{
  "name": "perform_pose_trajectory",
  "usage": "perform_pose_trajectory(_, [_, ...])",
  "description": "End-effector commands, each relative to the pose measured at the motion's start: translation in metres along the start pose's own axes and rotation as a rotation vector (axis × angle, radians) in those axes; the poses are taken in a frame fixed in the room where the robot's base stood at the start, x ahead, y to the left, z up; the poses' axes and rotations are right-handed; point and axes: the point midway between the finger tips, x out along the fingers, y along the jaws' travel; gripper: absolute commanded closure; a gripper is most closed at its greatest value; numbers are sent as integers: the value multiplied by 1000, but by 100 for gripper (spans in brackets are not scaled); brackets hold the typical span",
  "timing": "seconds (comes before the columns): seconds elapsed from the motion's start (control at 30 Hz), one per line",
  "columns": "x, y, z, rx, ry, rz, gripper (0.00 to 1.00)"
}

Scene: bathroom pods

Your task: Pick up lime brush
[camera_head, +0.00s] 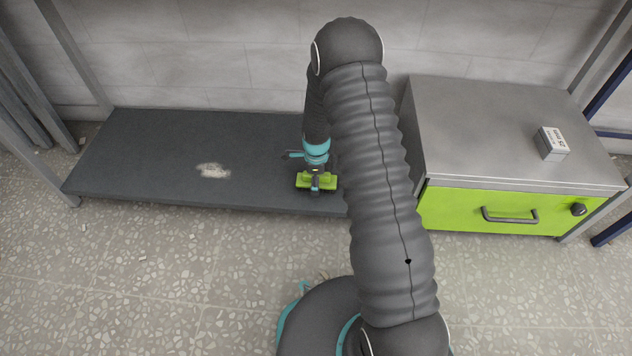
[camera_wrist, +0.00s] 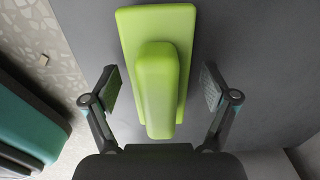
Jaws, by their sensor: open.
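The lime brush (camera_wrist: 157,85) has a flat lime base with a raised handle along its middle. It lies on the dark grey shelf (camera_head: 150,160), near the shelf's front edge and its right part, as the head view shows. In the head view part of the brush (camera_head: 327,184) is hidden by my gripper. My gripper (camera_wrist: 160,92) is open, with one finger on each side of the raised handle and visible gaps between. In the head view my gripper (camera_head: 315,178) is right over the brush. I cannot tell the exact height of the fingertips.
A grey cabinet (camera_head: 480,130) with a lime drawer (camera_head: 460,208) stands right of the shelf, with a small white and grey box (camera_head: 552,142) on top. A pale powdery patch (camera_head: 212,170) marks the shelf's middle. The shelf's left part is clear.

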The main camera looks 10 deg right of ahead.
Motion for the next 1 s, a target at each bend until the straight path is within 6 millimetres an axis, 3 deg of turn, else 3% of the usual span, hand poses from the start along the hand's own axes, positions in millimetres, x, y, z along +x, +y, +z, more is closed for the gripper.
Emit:
perform_pose_trajectory(0.07, [0,0,0,0,0,0,20])
perform_pose_trajectory(0.33, [0,0,0,0,0,0,85])
perform_pose_trajectory(0.77, [-8,0,0,0,0,-1,86])
perform_pose_trajectory(1.0, [-48,-1,0,0,-1,-4,86])
